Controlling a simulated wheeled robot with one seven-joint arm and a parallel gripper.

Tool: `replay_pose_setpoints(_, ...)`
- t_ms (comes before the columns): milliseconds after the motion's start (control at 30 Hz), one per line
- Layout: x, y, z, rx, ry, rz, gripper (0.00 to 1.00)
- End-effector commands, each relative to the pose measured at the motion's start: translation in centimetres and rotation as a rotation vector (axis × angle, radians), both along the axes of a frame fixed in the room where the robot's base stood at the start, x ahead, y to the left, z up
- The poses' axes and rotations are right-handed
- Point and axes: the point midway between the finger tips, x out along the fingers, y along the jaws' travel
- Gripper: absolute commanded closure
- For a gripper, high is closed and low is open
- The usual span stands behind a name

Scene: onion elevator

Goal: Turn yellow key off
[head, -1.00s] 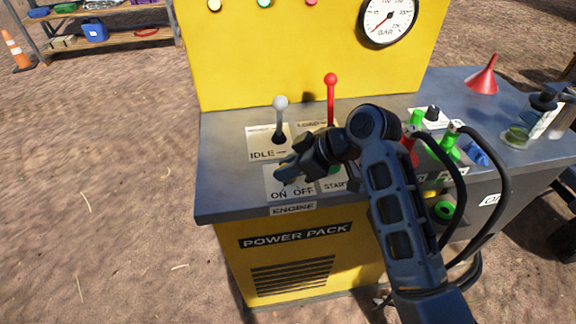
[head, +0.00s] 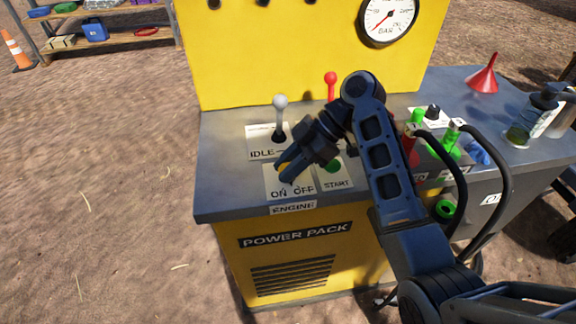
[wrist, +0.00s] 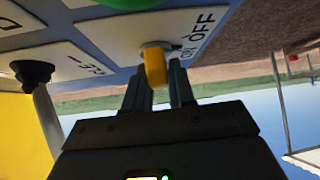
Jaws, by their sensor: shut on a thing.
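The yellow key (wrist: 154,65) shows between my fingers in the wrist view, beside the ON/OFF label (wrist: 195,38). In the head view, my gripper (head: 284,172) is over the ENGINE ON/OFF plate (head: 290,187) on the power pack's grey top, shut on the key. Only a little yellow shows there, as the fingers hide most of the key. I cannot tell exactly which way it points. The lamps (head: 262,3) along the top of the yellow panel are dark.
The green START button (head: 333,166) is close to the right of my gripper. The grey-knobbed IDLE lever (head: 280,115) and red-knobbed lever (head: 331,84) stand behind it. Black hoses (head: 497,170) and a red funnel (head: 482,76) are to the right.

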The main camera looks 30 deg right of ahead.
Motion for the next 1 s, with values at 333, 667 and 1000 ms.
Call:
replay_pose_setpoints(333, 0.02, -0.1, 0.48, 0.0, 0.004, 0.26, 1.0)
replay_pose_setpoints(667, -0.01, -0.06, 0.2, 0.0, 0.002, 0.381, 1.0)
replay_pose_setpoints(1000, 0.0, 0.01, 0.02, 0.0, 0.0, 0.403, 1.0)
